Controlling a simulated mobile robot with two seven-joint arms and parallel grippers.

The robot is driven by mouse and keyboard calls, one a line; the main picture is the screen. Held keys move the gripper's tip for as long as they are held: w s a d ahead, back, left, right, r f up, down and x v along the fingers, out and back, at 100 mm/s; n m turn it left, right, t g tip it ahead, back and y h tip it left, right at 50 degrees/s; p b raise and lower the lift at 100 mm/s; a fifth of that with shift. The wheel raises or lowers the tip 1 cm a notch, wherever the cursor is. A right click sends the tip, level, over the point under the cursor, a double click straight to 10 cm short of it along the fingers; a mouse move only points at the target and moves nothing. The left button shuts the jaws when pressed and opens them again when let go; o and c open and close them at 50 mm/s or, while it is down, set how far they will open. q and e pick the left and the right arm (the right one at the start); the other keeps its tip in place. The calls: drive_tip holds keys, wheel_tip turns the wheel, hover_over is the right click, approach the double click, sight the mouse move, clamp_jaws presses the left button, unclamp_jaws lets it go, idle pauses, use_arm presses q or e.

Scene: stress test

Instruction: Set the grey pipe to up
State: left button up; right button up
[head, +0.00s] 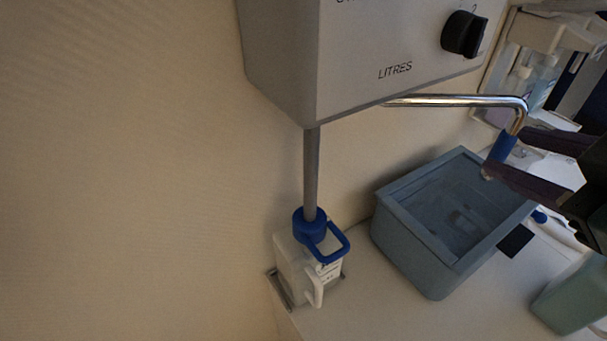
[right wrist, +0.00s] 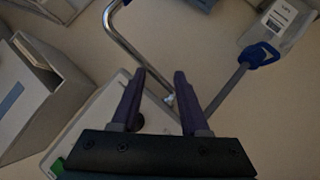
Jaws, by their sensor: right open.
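The straight grey pipe (head: 311,165) hangs upright from the underside of the grey dispenser box (head: 283,60). Its lower end meets a blue cap with a loop handle (head: 327,243) on a white canister (head: 295,265). In the right wrist view the grey pipe (right wrist: 226,90) slants beyond the right finger, towards the blue cap (right wrist: 258,55). My right gripper (head: 503,152) is open, at the right by the blue-tipped end of a chrome spout (head: 460,101), well apart from the grey pipe. In the right wrist view the open jaws (right wrist: 160,72) hold nothing. My left gripper is out of view.
A blue-grey basin (head: 415,254) stands on the white counter below the spout. The dispenser has a black knob (head: 464,34). A green container (head: 573,295) stands at the lower right, and a shelf with bottles (head: 543,75) at the upper right. Plain wall fills the left.

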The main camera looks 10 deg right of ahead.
drive_tip(key=w+f+n+t+y+b, duration=0.2)
drive_tip(key=w+f+n+t+b, duration=0.15)
drive_tip(key=f+b, duration=0.4)
drive_tip(key=n+g+y+b, duration=0.2)
drive_tip(key=n+y+b, duration=1.1)
drive_tip(key=n+b, duration=0.65)
approach(337, 253)
drive_tip(key=m+b, duration=0.2)
drive_tip(key=b, duration=0.1)
drive_tip(key=shift+m, duration=0.3)
drive_tip(key=p+x, duration=0.1)
drive_tip(key=x, duration=0.7)
drive_tip(key=shift+w+a+f+p, duration=0.2)
drive_tip(key=shift+w+p, duration=0.1)
drive_tip(key=shift+p, duration=0.1)
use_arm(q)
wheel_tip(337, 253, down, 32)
use_arm(e)
drive_tip(key=shift+w+a, duration=0.45)
drive_tip(key=shift+c, duration=0.4)
clamp_jaws()
drive_tip(key=shift+r, duration=0.1)
